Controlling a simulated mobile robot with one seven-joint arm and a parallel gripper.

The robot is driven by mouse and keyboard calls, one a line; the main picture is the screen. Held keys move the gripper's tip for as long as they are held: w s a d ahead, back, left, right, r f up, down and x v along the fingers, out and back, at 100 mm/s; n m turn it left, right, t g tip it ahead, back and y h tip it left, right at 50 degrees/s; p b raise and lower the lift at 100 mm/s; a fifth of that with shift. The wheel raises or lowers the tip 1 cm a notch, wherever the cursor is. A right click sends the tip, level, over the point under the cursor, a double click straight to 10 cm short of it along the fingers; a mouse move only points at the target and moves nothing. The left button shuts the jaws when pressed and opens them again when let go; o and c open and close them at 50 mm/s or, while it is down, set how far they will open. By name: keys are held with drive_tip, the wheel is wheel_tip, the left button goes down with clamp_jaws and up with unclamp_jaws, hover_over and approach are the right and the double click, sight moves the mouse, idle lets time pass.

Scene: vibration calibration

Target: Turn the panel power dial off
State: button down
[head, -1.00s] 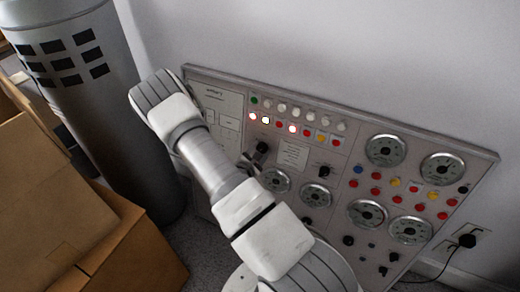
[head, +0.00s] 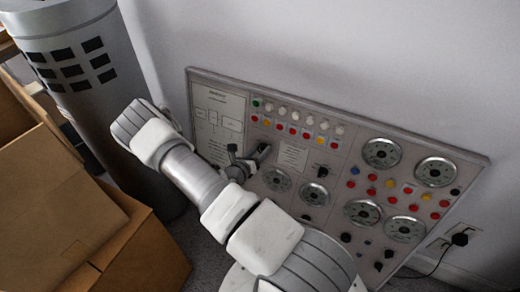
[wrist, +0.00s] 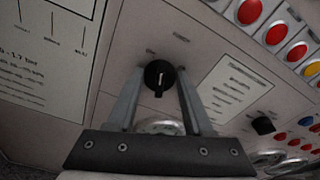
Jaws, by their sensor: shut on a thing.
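The panel (head: 345,130) is a grey board of dials, gauges and buttons leaning against the wall. The power dial (wrist: 159,78) is a round black knob with a pale line running nearly up and down in the wrist view. It shows in the head view as a small dark knob (head: 264,150) left of the middle of the panel. My gripper (wrist: 160,75) has a finger on each side of the knob and is shut on it. In the head view my gripper (head: 250,156) reaches the knob from the left, partly hidden by my arm.
A row of red and yellow buttons (head: 293,131) sits above the dial, all looking unlit. A second black knob (wrist: 262,125) and a printed label (wrist: 232,88) are to the right. Cardboard boxes (head: 60,205) and a grey cylinder (head: 75,60) stand at the left.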

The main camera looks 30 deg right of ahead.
drive_tip(key=shift+w+a+f+n+h+p, duration=0.1)
drive_tip(key=shift+n+h+p, duration=0.25)
drive_tip(key=shift+n, duration=1.75)
drive_tip(key=shift+c, duration=1.6)
unclamp_jaws()
drive_tip(key=p+v, duration=0.3)
drive_tip(key=v, duration=1.4)
drive_tip(key=shift+a+r, duration=0.2)
drive_tip(key=shift+r, duration=0.1)
